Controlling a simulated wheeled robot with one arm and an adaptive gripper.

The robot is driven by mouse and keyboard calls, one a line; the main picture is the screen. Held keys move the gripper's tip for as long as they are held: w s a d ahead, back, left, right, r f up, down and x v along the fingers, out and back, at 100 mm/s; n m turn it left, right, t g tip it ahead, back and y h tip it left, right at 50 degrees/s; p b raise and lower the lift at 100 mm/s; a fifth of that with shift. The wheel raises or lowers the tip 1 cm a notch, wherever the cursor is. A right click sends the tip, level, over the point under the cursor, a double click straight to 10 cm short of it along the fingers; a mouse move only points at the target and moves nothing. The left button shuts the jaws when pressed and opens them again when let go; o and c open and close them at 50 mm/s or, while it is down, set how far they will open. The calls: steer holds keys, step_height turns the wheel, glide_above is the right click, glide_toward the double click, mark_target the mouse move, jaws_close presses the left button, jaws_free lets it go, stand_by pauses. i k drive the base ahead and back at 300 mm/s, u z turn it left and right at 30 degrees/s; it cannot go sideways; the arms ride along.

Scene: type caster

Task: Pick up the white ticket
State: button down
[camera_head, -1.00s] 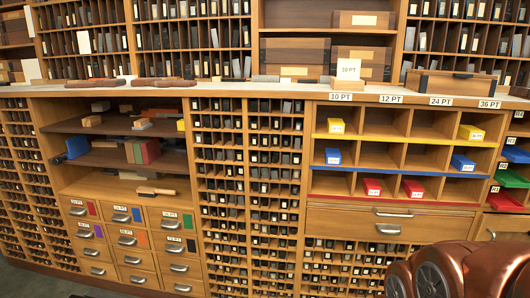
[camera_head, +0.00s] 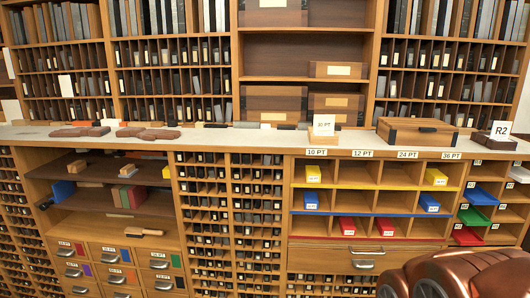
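A white ticket (camera_head: 323,125) with dark print that looks like "10 PT" stands upright on the pale counter (camera_head: 240,139), right of centre. Other white cards also show: a blank one (camera_head: 66,86) at the left, in front of the upper racks, and one marked R2 (camera_head: 500,130) at the far right. I cannot tell from the picture alone which card the task means. Copper-coloured links of my own arm fill the lower right corner. My gripper is not in view.
A wooden box (camera_head: 417,132) with dark corners stands right of the ticket. Dark red-brown blocks (camera_head: 147,133) lie on the counter at the left. Coloured cubbies (camera_head: 376,175) sit below the counter, with boxes on shelves (camera_head: 274,102) above.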

mark_target(500, 130)
steer(key=z, duration=1.6)
steer(key=i, duration=1.45)
steer(key=u, duration=0.5)
